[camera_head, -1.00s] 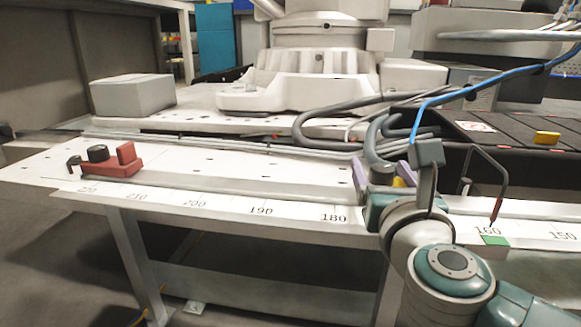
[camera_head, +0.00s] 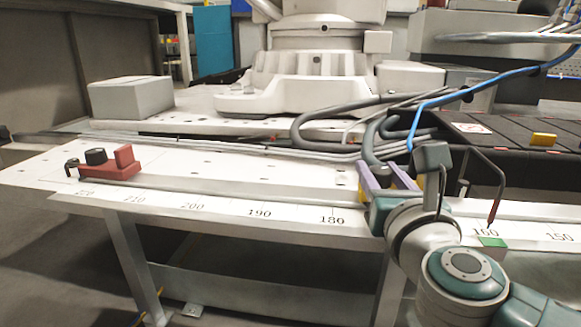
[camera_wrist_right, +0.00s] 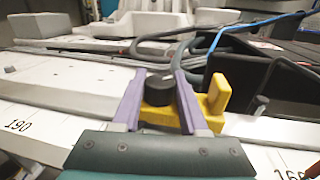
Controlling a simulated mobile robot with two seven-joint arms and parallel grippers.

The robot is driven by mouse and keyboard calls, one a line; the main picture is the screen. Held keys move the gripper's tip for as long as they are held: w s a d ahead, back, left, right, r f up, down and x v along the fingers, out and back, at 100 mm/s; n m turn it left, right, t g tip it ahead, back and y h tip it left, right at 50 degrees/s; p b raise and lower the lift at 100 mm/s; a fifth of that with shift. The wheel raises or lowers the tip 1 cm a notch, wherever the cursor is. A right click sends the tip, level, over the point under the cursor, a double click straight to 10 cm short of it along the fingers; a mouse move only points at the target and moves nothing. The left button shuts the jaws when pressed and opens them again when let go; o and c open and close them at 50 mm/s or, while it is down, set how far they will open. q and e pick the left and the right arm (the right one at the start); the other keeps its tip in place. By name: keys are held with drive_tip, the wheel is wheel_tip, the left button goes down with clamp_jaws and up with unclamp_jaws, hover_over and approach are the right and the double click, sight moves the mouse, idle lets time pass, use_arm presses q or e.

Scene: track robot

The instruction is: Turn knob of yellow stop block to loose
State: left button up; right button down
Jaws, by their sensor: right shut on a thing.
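The yellow stop block (camera_wrist_right: 217,94) sits on the white rail in the right wrist view, with an upright yellow tab at its right end and a round black knob (camera_wrist_right: 159,91) on top. My right gripper (camera_wrist_right: 157,78) has its two purple fingers on either side of the knob and is shut on it. In the head view my right gripper (camera_head: 384,172) is at the rail just right of the 180 mark, and it mostly hides the block and knob. My left gripper is not in view.
A red stop block (camera_head: 122,163) with a black knob stands at the rail's left end. A grey box (camera_head: 132,97) is behind it. Dark hoses and a blue cable (camera_head: 440,97) run close behind my right gripper. A green marker (camera_head: 493,242) lies near the 160 mark.

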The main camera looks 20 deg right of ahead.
drive_tip(key=n+t+y, duration=0.1)
drive_tip(key=n+y, duration=0.1)
drive_tip(key=y, duration=0.1)
drive_tip(key=shift+d+f+b, duration=0.1)
drive_tip(key=shift+f+b, duration=0.05)
drive_tip(key=shift+b, duration=0.15)
drive_tip(key=n+y+b, duration=0.1)
drive_tip(key=y, duration=0.1)
drive_tip(key=shift+y, duration=0.3)
drive_tip(key=shift+n+y, duration=0.4)
drive_tip(key=shift+n, duration=0.1)
drive_tip(key=shift+c, duration=2.3)
unclamp_jaws()
drive_tip(key=shift+a, duration=0.2)
